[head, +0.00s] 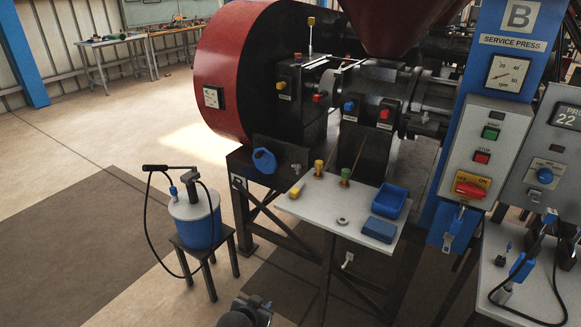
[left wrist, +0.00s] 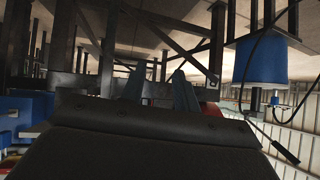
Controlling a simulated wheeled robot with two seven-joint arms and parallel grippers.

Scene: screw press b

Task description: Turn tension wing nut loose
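No part is labelled as the tension wing nut. A small grey metal fitting (head: 296,168) beside the blue round part (head: 264,160) on the press frame may be it. Another small pale fitting (head: 347,260) sits under the front edge of the white shelf; I cannot tell its shape. My left gripper (head: 256,305) is at the bottom edge of the head view, below and apart from both fittings. In the left wrist view its two grey fingers (left wrist: 160,90) stand apart with nothing visible held between them. My right gripper is not in view.
The white shelf (head: 315,207) holds a blue tray (head: 390,200), a blue block (head: 379,229), a ring and yellow and green capped items. A blue grease bucket (head: 198,228) with a hose stands on a stool at left. Open floor lies between stool and shelf.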

